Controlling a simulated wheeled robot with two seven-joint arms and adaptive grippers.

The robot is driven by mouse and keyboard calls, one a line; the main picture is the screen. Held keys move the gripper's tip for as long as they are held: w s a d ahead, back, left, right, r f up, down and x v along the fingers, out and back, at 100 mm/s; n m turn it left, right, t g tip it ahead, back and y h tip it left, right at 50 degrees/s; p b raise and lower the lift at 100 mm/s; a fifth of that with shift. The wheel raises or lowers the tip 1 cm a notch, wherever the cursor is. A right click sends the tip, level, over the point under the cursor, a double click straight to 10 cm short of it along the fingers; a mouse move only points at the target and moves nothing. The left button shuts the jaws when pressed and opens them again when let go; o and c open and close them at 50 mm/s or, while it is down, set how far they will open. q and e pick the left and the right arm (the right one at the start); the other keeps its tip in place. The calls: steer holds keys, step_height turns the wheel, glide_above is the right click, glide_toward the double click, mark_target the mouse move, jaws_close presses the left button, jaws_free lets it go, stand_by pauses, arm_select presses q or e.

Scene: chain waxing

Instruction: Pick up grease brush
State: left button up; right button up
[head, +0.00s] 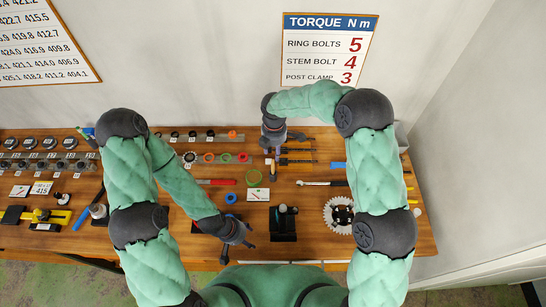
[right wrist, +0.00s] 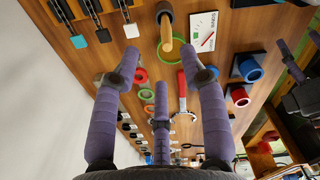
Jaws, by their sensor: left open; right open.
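A tan wooden handle with a dark round part at its end, which looks like the grease brush (right wrist: 166,34), shows at the top centre of the right wrist view, by a green ring. In the head view a tan piece of it (head: 273,164) shows just below my right gripper (head: 271,146). My right gripper's fingers (right wrist: 161,68) are spread, with nothing between them. The handle lies beyond the fingertips and appears apart from them. My left gripper (head: 240,236) is open and empty over the front edge of the bench.
The wooden bench (head: 310,247) holds a green ring (head: 253,177), a red-handled tool (head: 222,182), a wrench (head: 318,183), a toothed ring (head: 340,215) and a black stand (head: 283,229). Dark tools (head: 298,150) lie right of my right gripper. A wall stands behind.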

mark_target(273, 167)
arm_select(q)
steer(key=shift+s+r, duration=0.2)
arm_select(e)
steer(key=shift+s+f, duration=0.25)
steer(key=shift+f, duration=0.15)
arm_select(q)
steer(key=shift+r+p, duration=0.2)
steer(key=shift+p, duration=0.15)
arm_select(e)
step_height(273, 167, down, 4)
steer(key=shift+r, duration=0.2)
arm_select(q)
steer(key=shift+w, duration=0.1)
arm_select(e)
steer(key=shift+w+f, duration=0.1)
steer(key=shift+f, duration=0.45)
arm_select(q)
steer(key=shift+r, duration=0.2)
arm_select(e)
steer(key=shift+f, duration=0.2)
arm_select(q)
steer(key=shift+r+p, duration=0.7)
steer(key=shift+p, duration=0.15)
arm_select(e)
steer(key=shift+s+a+f, duration=0.1)
steer(key=shift+s+f, duration=0.05)
steer(key=shift+f, duration=1.05)
steer(key=shift+s+a+f, duration=0.1)
steer(key=shift+f, duration=1.05)
jaws_close()
